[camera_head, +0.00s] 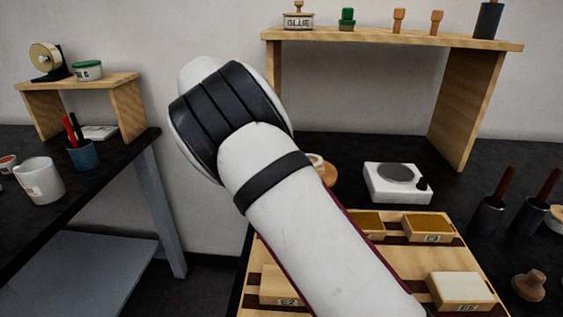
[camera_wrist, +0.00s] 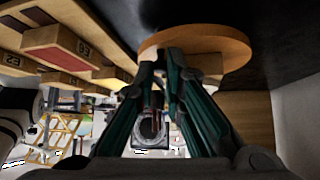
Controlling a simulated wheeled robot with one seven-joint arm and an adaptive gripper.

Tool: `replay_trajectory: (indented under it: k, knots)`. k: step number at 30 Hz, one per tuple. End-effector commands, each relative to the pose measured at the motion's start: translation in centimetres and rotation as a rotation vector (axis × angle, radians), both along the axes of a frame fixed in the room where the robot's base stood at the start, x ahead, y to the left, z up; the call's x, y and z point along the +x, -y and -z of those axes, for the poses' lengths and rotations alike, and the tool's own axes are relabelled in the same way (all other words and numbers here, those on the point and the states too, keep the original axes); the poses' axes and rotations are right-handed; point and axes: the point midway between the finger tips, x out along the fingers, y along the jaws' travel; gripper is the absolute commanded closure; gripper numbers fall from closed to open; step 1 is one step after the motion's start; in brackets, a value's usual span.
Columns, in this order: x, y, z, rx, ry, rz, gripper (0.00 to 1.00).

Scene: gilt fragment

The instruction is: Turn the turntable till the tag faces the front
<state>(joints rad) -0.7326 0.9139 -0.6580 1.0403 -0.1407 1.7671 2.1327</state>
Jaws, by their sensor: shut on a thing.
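The turntable is a round wooden disc (camera_wrist: 210,42) at the top of the wrist view. In the head view only a small part of a round wooden piece (camera_head: 329,176), with something pale on it, shows past my arm; it appears to be the same turntable. My gripper (camera_wrist: 175,58) is at the disc's edge in the wrist view, its dark green fingers close together and shut on it. Exactly which part they grip is hidden. In the head view my arm hides the gripper. I cannot make out the tag in either view.
A wooden tray (camera_head: 412,262) with labelled blocks lies in front, partly under my arm. A white device with a grey disc (camera_head: 397,182) stands right of the turntable. A wooden shelf (camera_head: 465,105) spans behind. Dark cups with red handles (camera_head: 488,214) stand at right.

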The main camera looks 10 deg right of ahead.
Motion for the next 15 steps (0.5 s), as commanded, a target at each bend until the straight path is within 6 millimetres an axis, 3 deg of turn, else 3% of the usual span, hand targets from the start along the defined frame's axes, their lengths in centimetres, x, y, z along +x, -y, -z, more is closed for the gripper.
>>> replay_trajectory:
  k: [6,7,8,15]
  knots:
    - [0.06,0.35,0.1,-0.005,-0.001,0.004,1.0]
    - [0.06,0.35,0.1,-0.005,-0.001,0.004,0.85]
    - [0.06,0.35,0.1,-0.005,-0.001,0.004,0.79]
    - [0.04,0.18,0.05,-0.002,0.001,0.001,0.79]
